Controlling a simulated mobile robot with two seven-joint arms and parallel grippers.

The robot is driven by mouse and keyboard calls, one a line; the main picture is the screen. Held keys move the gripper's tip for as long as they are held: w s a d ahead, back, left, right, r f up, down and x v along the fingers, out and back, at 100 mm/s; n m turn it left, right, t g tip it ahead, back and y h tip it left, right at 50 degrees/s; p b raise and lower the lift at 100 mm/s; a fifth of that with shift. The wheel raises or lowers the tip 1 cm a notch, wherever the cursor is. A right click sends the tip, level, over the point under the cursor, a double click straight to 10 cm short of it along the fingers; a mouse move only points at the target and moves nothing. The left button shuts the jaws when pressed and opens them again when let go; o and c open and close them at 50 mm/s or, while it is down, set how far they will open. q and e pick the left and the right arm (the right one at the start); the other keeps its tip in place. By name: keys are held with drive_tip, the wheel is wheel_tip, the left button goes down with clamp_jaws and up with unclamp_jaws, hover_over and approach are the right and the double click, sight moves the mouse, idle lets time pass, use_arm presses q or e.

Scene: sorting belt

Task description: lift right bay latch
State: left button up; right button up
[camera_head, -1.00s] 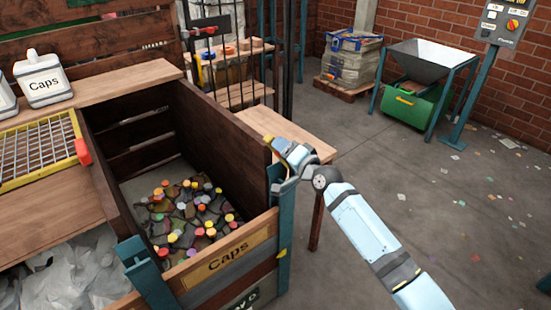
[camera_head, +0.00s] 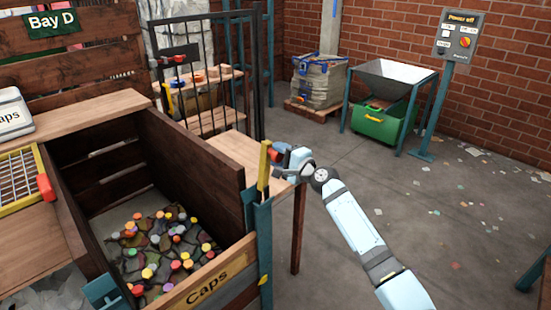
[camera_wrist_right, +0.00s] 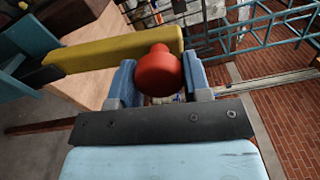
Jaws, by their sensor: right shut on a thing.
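The right bay latch is a yellow bar (camera_head: 264,166) standing up out of the top of the teal post (camera_head: 258,225) at the bay's front right corner. Its red knob shows large in the right wrist view (camera_wrist_right: 158,72), where the yellow bar (camera_wrist_right: 110,52) runs off to the left. My right gripper (camera_head: 283,158) is at the bar's upper end, its two blue fingers on either side of the red knob, shut on it. In the head view the fingers mostly hide the knob. My left gripper is not in view.
The wooden bay holds several coloured caps (camera_head: 165,245) behind a front board labelled Caps (camera_head: 208,290). A wooden table (camera_head: 240,150) stands just behind the post. A green bin under a hopper (camera_head: 385,122) stands farther back. The floor to the right is open.

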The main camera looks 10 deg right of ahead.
drive_tip(key=shift+w+d, duration=0.1)
idle(0.3)
drive_tip(key=o, duration=1.3)
drive_tip(key=shift+c, duration=0.2)
drive_tip(key=shift+s+d, duration=0.2)
drive_tip(key=shift+s, duration=0.05)
drive_tip(key=v, duration=1.3)
drive_tip(key=shift+p, duration=0.3)
drive_tip(key=shift+s+f, duration=0.1)
